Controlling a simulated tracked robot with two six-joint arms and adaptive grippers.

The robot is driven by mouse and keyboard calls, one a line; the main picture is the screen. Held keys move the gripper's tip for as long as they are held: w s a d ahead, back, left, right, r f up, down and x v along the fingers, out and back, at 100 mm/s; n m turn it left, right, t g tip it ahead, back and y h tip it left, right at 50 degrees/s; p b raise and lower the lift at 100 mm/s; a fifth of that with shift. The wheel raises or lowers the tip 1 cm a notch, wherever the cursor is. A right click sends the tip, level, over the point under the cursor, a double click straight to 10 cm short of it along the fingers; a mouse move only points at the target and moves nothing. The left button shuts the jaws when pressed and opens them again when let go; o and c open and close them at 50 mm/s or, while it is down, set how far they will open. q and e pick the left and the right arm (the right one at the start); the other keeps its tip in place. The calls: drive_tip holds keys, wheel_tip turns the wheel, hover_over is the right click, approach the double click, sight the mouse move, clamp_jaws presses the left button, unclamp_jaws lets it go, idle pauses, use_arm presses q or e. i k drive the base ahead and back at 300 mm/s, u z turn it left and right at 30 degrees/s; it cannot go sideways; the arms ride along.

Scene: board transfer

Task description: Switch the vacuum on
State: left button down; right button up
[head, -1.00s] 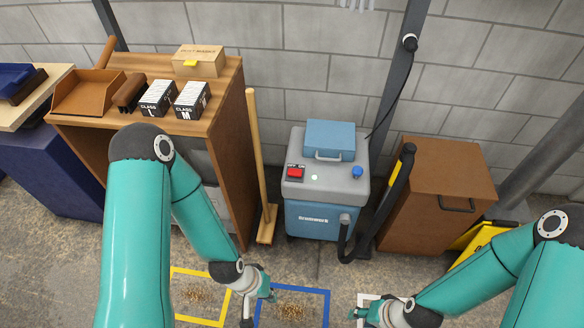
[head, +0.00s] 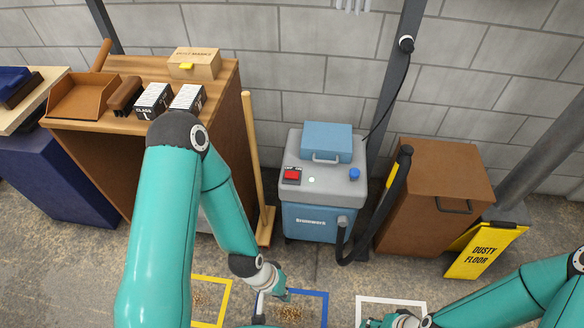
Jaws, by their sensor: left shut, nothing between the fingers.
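The vacuum (head: 318,218) stands by the wall, a blue body with a grey top and a blue lid case. On its grey top are a red switch (head: 292,175) on a dark plate at the left, a small pale round light, and a blue knob (head: 354,174). A dark hose comes from its front right. My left gripper (head: 284,294) is shut and empty, low in front of the vacuum above the blue floor frame, apart from the switch. My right gripper (head: 372,323) is at the bottom edge, partly cut off; its fingers are too unclear to judge.
A wooden cabinet (head: 150,63) with a dustpan, brush and class boxes stands left; a broom (head: 257,170) leans beside it. A brown cabinet (head: 432,190) and a yellow sign (head: 483,250) stand right. Yellow, blue and white frames mark the floor.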

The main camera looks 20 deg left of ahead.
sight(290, 175)
drive_tip(key=z, duration=0.05)
drive_tip(key=i, duration=1)
drive_tip(key=u, duration=0.1)
